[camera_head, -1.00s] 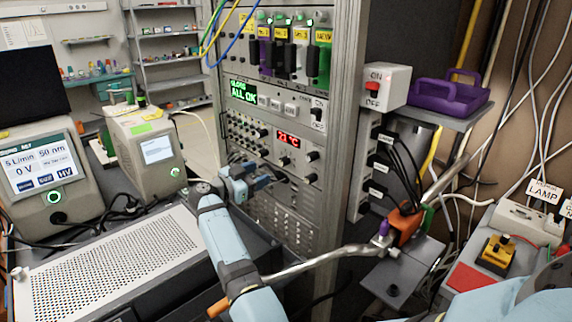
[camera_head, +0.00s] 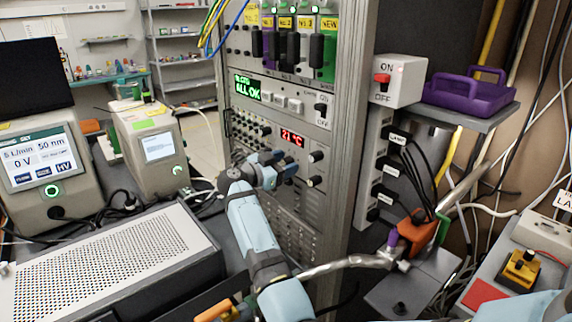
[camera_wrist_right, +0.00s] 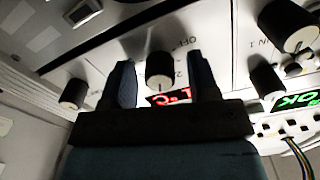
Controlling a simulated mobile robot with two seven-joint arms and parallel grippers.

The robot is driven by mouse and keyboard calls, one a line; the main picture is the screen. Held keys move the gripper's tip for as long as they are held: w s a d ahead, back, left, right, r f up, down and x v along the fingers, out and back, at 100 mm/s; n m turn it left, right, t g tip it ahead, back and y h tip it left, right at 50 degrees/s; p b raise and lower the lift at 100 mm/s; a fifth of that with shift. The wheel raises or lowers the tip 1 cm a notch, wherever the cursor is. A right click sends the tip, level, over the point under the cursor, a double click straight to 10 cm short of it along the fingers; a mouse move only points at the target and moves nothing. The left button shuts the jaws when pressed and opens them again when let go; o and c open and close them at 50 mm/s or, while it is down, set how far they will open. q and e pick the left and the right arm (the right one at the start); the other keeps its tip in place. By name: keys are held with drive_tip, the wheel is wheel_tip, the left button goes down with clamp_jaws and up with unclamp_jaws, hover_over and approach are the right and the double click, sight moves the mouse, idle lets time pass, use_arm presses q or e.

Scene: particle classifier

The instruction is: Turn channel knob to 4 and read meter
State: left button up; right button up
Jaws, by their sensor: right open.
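The instrument rack (camera_head: 340,150) stands in the middle of the head view. Its panel has a small red display (camera_head: 292,137) that seems to read 21 °C, and black knobs beside it. My right gripper (camera_head: 284,170) is at this panel, just below the display. In the right wrist view my right gripper (camera_wrist_right: 163,85) is open, with one finger on each side of a black knob (camera_wrist_right: 159,68). The label OFF and a 2 show near this knob. I cannot tell if the fingers touch it. Part of the red display (camera_wrist_right: 170,97) shows between the fingers. My left gripper is not in view.
More knobs (camera_wrist_right: 266,78) stand near the fingers. A perforated metal box (camera_head: 115,262) lies below left of my arm. A metal tube (camera_head: 345,264) crosses near my forearm. A purple tray (camera_head: 465,95) and a switch box (camera_head: 398,80) are right of the rack.

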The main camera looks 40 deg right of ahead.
drive_tip(key=shift+c, duration=0.3)
drive_tip(key=c, duration=0.9)
drive_tip(key=shift+o, duration=0.2)
drive_tip(key=shift+m, duration=0.3)
drive_tip(key=m, duration=0.4)
drive_tip(key=shift+m, duration=2)
drive_tip(key=o, duration=0.9)
